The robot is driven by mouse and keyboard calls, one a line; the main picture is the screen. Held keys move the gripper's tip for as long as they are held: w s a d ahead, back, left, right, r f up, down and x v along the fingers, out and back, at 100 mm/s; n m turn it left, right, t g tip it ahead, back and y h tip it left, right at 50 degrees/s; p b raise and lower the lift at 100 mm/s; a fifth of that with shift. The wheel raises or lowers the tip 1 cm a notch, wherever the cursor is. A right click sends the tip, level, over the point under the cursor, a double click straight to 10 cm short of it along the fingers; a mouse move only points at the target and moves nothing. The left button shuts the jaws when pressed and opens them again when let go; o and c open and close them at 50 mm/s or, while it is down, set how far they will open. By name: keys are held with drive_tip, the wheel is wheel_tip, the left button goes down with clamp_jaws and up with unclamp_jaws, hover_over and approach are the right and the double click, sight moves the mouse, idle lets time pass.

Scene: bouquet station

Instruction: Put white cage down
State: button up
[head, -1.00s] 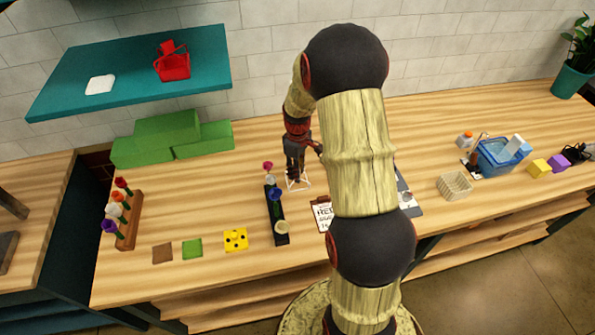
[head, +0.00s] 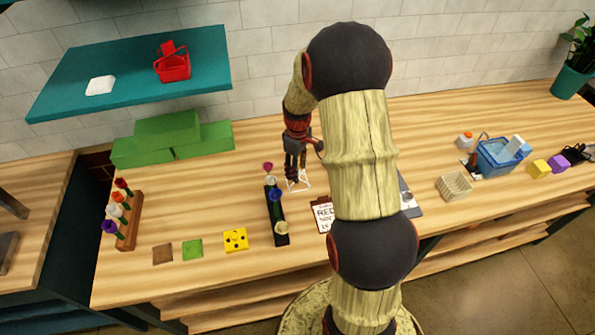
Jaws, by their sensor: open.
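The white cage (head: 304,186) is a small thin wire frame standing on the wooden table, just right of the dark flower rack. My gripper (head: 294,176) is directly above the cage, pointing down, with its dark fingers at the cage's top. The fingers look parted, but they are small in this view. I cannot tell whether they still touch the wire.
The dark rack (head: 280,236) with several flowers stands close left of the cage. A clipboard (head: 322,215) lies in front of it, partly behind my arm. Green blocks (head: 168,127) stand at the back left.

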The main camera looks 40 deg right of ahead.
drive_tip(key=s+a+r+t+p, duration=0.1)
drive_tip(key=a+r, duration=0.2)
drive_tip(key=r, duration=0.6)
drive_tip(key=s+a+r, duration=0.1)
drive_tip(key=a+r, duration=0.2)
drive_tip(key=r, duration=0.6)
drive_tip(key=s+a+r+m+t, duration=0.2)
drive_tip(key=s+a+r, duration=0.3)
drive_tip(key=s+a, duration=0.4)
drive_tip(key=s+a+r+m+t, duration=0.2)
drive_tip(key=s+a+r, duration=0.4)
drive_tip(key=s+a, duration=0.3)
drive_tip(key=shift+s+a+t, duration=0.2)
drive_tip(key=shift+s+t, duration=0.1)
drive_tip(key=shift+s, duration=0.1)
drive_tip(key=shift+r, duration=0.1)
